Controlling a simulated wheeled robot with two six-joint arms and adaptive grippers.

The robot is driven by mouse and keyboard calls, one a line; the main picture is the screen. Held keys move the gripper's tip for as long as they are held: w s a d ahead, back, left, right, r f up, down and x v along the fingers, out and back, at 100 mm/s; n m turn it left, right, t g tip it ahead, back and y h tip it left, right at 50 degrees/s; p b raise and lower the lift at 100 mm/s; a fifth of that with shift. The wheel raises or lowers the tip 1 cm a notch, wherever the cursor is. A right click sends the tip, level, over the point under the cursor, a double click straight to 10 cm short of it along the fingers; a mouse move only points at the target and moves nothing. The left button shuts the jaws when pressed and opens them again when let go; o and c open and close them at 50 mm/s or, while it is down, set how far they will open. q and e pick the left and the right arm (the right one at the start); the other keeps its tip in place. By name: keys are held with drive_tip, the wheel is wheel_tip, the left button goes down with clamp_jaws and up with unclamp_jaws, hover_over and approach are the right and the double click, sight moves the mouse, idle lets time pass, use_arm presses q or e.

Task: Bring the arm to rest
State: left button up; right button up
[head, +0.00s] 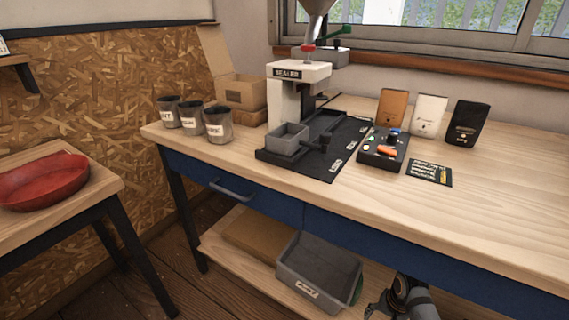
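My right gripper (380,306) shows at the bottom edge, right of the middle, low in front of the workbench (480,215). Only part of it and its wrist is in the frame. It is below the bench top and apart from the things on it. I cannot tell whether its fingers are open or shut, and I see nothing in it. My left gripper and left arm are not in view.
The sealer (298,85), black mat (325,155), button box (383,150), three bags (428,115) and three labelled cups (218,124) stand on the bench. A grey bin (318,268) sits on the lower shelf. A red bowl (42,182) is on the left table.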

drive_tip(key=s+a+r+n+p, duration=0.1)
drive_tip(key=s+a+r+n, duration=0.25)
drive_tip(key=s, duration=0.55)
drive_tip(key=s+a+r+n, duration=0.2)
drive_tip(key=s+a+n, duration=0.15)
drive_tip(key=s, duration=0.55)
use_arm(q)
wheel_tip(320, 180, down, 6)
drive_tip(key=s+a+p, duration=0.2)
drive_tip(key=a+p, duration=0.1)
drive_tip(key=p, duration=1)
use_arm(e)
wheel_tip(320, 180, down, 6)
drive_tip(key=s+d+h, duration=0.1)
drive_tip(key=s+d, duration=0.1)
drive_tip(key=d, duration=0.1)
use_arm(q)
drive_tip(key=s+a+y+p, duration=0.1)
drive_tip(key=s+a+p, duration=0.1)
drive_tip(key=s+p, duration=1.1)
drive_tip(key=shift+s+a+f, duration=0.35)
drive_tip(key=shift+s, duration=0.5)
use_arm(e)
drive_tip(key=s+d+f, duration=0.1)
drive_tip(key=s+d, duration=0.1)
drive_tip(key=s, duration=1.2)
drive_tip(key=shift+s+d+f+t+h, duration=0.25)
drive_tip(key=shift+s+d+t+h, duration=0.05)
drive_tip(key=shift+s, duration=0.1)
